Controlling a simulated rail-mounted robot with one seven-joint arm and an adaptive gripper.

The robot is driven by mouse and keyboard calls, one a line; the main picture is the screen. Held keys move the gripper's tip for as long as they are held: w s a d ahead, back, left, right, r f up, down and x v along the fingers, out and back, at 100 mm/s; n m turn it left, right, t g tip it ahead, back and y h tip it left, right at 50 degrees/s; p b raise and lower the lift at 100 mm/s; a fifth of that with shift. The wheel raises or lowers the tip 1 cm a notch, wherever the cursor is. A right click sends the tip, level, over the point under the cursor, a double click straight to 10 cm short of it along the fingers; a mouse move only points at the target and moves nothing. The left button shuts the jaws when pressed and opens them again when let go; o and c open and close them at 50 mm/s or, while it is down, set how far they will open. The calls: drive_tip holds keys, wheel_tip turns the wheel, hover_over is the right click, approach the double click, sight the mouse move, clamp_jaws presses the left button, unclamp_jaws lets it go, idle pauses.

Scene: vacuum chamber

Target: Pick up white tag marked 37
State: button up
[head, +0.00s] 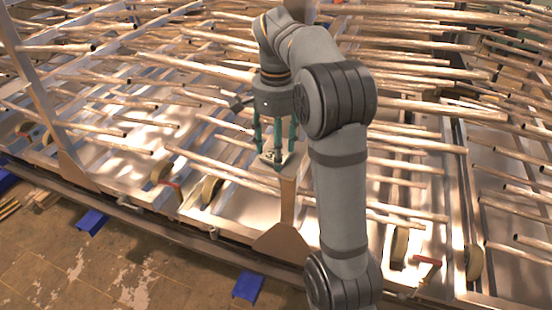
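My gripper (274,150) points down near the middle of the head view, with its teal fingers spread around a small pale piece (268,157). This piece may be the white tag, but no number is legible on it. It lies at or between the fingertips, above the top of a flat upright post. I cannot tell whether the fingers touch it or grip it. No other thing that I can make out as the tag marked 37 shows.
Rows of long metal rods (120,140) stick out on both sides of my arm. A flat metal post (288,205) with a wide foot stands just below the gripper. Blue blocks (248,287) sit along the frame's lower edge. Bare tiled floor (110,270) lies at the lower left.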

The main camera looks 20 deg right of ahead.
drive_tip(key=shift+w+a+f, duration=0.1)
drive_tip(key=shift+a, duration=0.05)
drive_tip(key=shift+c, duration=1.4)
drive_tip(key=c, duration=0.4)
drive_tip(key=shift+c, duration=0.4)
